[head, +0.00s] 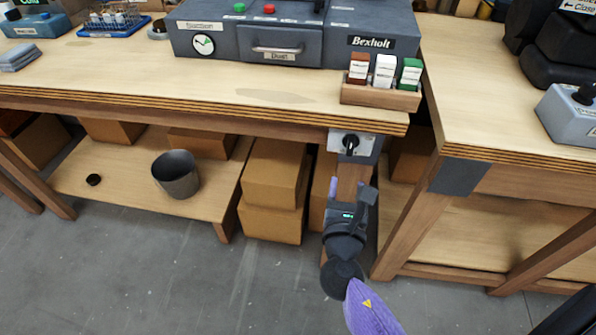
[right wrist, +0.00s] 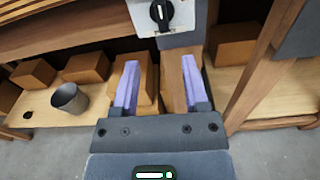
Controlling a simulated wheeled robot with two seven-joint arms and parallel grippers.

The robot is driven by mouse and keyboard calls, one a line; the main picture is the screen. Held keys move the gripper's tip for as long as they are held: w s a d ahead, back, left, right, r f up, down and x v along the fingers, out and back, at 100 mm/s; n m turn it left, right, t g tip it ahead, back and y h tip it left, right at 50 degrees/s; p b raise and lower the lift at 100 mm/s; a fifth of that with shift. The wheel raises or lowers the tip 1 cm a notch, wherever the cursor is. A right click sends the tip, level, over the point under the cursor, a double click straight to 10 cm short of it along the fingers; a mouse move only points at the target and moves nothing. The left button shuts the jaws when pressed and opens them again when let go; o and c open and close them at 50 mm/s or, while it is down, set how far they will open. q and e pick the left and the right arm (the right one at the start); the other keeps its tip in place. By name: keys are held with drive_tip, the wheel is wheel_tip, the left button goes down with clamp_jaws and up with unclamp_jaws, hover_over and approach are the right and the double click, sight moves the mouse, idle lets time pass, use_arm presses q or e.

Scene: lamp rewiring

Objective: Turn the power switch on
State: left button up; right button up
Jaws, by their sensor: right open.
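The power switch (head: 350,144) is a black rotary knob on a pale plate, fixed under the front edge of the workbench. It also shows in the right wrist view (right wrist: 160,14) at the top, with the plate cut off by the frame. My right gripper (head: 350,186) is open and empty, below and in front of the switch, apart from it. Its two purple fingers (right wrist: 160,84) point toward the bench with a gap between them. I cannot read the switch's position marks. My left gripper is not in view.
A wooden holder (head: 380,94) with several small boxes sits on the bench above the switch. A grey machine marked Bexholt (head: 290,38) stands behind. Cardboard boxes (head: 275,175) and a grey bucket (head: 176,174) are below. Another bench (head: 500,110) stands to the right.

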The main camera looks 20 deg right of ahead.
sight(352, 143)
drive_tip(key=shift+n+h, duration=0.3)
drive_tip(key=x, duration=0.3)
drive_tip(key=r+b+x, duration=0.1)
drive_tip(key=x, duration=0.5)
drive_tip(key=shift+r+b, duration=0.2)
drive_tip(key=shift+b, duration=0.1)
drive_tip(key=shift+w+d, duration=0.2)
drive_tip(key=shift+w, duration=0.15)
drive_tip(key=shift+w+d, duration=0.1)
drive_tip(key=shift+w, duration=0.05)
clamp_jaws()
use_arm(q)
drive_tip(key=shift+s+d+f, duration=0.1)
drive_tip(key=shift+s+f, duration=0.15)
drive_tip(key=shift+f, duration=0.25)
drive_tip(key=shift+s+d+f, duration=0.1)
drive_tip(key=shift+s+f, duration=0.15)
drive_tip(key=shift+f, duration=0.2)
